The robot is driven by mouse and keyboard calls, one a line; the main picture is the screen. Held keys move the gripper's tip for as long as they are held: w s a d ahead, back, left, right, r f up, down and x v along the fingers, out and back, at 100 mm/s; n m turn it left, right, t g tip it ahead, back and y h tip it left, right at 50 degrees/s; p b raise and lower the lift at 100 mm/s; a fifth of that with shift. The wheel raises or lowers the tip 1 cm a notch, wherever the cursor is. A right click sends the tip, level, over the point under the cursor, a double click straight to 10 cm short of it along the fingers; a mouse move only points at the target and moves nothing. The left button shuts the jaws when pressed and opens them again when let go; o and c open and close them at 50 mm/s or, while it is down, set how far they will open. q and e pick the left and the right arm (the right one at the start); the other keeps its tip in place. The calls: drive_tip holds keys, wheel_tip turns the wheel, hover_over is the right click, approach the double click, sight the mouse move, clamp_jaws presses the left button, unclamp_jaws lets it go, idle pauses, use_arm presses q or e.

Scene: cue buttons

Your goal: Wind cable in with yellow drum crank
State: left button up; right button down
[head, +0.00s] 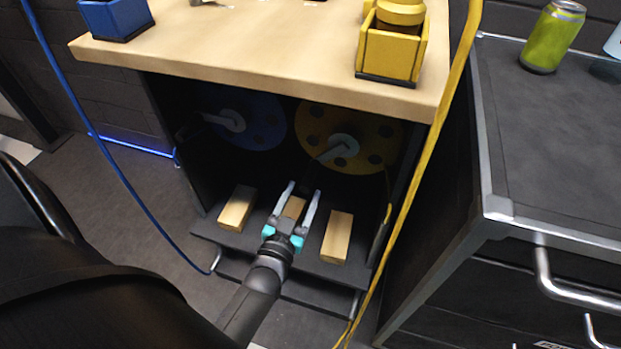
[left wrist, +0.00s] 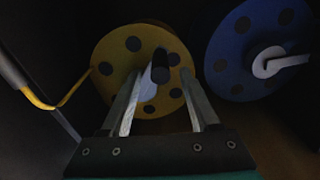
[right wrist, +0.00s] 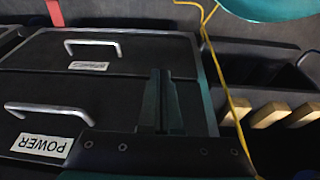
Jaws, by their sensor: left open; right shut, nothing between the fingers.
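The yellow drum (head: 371,133) with round holes sits at the right inside the dark space under the wooden table. Its pale crank (head: 336,151) slants down to the left from the hub. My left gripper (head: 303,188) is open and points at the drum from the front. In the left wrist view, the dark crank handle end (left wrist: 160,66) appears between the finger lines (left wrist: 161,86); I cannot tell whether they touch. The yellow cable (head: 440,120) hangs in front of the table's right side. My right gripper (right wrist: 161,78) is shut and empty, over dark drawers.
A blue drum (head: 252,118) with its own crank is left of the yellow one. Several wooden blocks (head: 337,236) sit on the low ledge below. A blue cable (head: 95,130) hangs at left. A dark cabinet (head: 550,150) with a green can (head: 551,38) stands at right.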

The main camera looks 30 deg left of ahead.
sight(310, 176)
use_arm(q)
drive_tip(key=b+x, duration=0.1)
drive_tip(key=x, duration=0.3)
drive_tip(key=shift+w+a+f+b, duration=0.1)
drive_tip(key=shift+w+a+b, duration=0.05)
drive_tip(key=shift+w+b, duration=0.2)
drive_tip(key=shift+x, duration=0.85)
use_arm(e)
drive_tip(key=shift+t, duration=0.4)
drive_tip(key=shift+w+r, duration=0.15)
drive_tip(key=shift+r, duration=1.15)
drive_tip(key=shift+w+r, duration=0.1)
drive_tip(key=shift+r, duration=1.15)
use_arm(q)
drive_tip(key=shift+s, duration=0.1)
clamp_jaws()
use_arm(e)
drive_tip(key=shift+a, duration=0.1)
